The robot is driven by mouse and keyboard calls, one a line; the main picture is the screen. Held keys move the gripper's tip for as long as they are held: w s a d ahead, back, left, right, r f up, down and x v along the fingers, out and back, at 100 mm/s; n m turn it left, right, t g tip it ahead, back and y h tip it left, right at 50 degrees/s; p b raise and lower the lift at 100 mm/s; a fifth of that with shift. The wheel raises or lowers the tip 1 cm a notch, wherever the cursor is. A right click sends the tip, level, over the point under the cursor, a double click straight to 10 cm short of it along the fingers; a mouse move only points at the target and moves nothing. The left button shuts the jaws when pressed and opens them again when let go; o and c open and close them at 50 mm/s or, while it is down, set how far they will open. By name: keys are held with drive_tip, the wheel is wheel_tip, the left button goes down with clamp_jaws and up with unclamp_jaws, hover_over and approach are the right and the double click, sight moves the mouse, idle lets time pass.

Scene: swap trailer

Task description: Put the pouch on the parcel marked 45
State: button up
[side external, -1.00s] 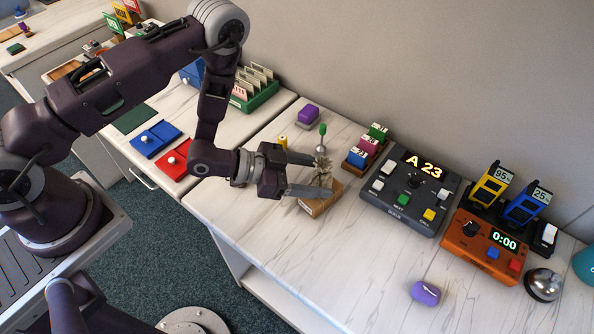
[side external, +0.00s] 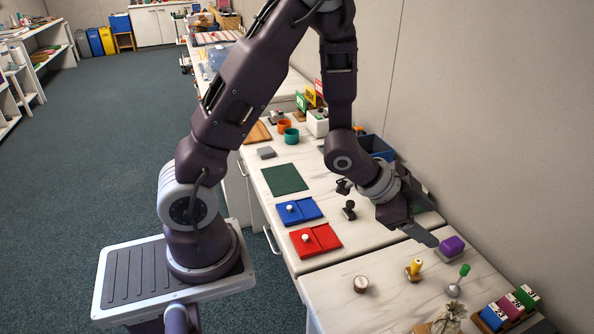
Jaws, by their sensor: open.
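My gripper (side external: 430,224) is open and appears empty. It hangs near the gap between the two white counters, close to a purple block (side external: 452,245) on a small base. One grey finger shows clearly; the other is hard to make out. A dried plant-like bundle (side external: 447,320) shows at the bottom edge, apart from my gripper, and what lies under it is cut off. I cannot make out a pouch or a parcel marked 45 in the current view.
Blue (side external: 300,211) and red (side external: 315,241) sliding-lid boxes and a green mat (side external: 284,179) lie on the left counter. A yellow-handled stamp (side external: 414,269), a round knob (side external: 361,284), a green-topped pin (side external: 458,281) and numbered coloured blocks (side external: 512,307) stand on the near counter.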

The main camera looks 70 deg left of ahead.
drive_tip(key=s+a+r+n+g+y, duration=0.2)
drive_tip(key=s+a+r+n+y, duration=0.3)
drive_tip(key=s+r, duration=0.8)
drive_tip(key=s+d+r+n+g+h, duration=0.1)
drive_tip(key=s+r+n+h, duration=0.1)
drive_tip(key=s, duration=1.1)
drive_tip(key=shift+d+r+n+g, duration=0.3)
drive_tip(key=shift+r+g, duration=0.1)
drive_tip(key=shift+r, duration=0.25)
